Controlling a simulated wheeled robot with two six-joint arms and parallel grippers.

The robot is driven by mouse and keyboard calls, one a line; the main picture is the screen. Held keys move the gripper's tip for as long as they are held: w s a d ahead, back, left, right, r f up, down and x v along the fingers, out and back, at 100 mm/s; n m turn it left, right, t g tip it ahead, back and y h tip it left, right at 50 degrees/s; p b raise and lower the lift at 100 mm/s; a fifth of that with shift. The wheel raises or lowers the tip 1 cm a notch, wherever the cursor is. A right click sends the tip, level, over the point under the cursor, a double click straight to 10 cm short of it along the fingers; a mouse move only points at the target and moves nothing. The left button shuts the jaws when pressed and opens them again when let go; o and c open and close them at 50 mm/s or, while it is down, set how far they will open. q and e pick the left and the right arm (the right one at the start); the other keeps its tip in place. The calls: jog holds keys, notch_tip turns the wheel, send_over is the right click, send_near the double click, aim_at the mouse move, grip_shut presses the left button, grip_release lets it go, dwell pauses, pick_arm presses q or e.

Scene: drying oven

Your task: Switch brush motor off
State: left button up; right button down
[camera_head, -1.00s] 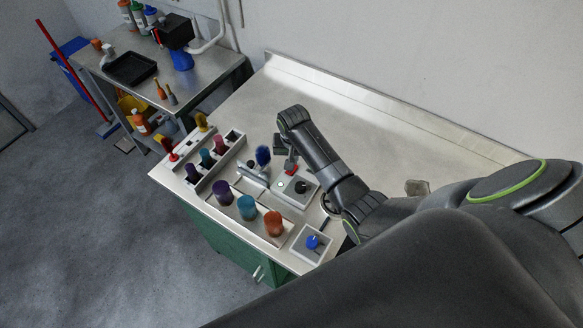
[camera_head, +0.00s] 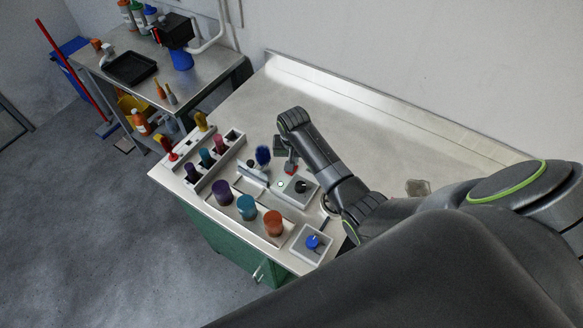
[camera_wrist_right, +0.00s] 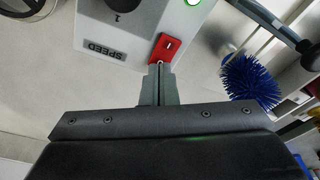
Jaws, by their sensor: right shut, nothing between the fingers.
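The pale brush motor box (camera_head: 296,196) stands on the steel bench, with a dark knob (camera_head: 300,187) and a small green light (camera_head: 280,184). In the right wrist view the box (camera_wrist_right: 145,35) carries a SPEED label, a lit green light (camera_wrist_right: 193,2) and a red rocker switch (camera_wrist_right: 165,48). My right gripper (camera_wrist_right: 160,70) is shut and empty. Its fingertips are at the red switch's near edge; I cannot tell whether they press on it. The round blue brush (camera_wrist_right: 250,80) is beside the box; it also shows in the head view (camera_head: 263,156). My left gripper is not in view.
Purple, teal and orange cups (camera_head: 247,207) stand in a rack in front of the box. A smaller rack (camera_head: 206,158) of coloured items is to the left. A small box with a blue knob (camera_head: 312,242) is near the front edge. The bench behind is clear.

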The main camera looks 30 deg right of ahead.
jog(key=shift+f, duration=0.4)
jog(key=shift+r, duration=0.1)
notch_tip(320, 180, up, 3)
jog(key=shift+f+p, duration=0.1)
jog(key=shift+p, duration=1.15)
jog(key=shift+b, duration=0.3)
jog(key=shift+r, duration=2.05)
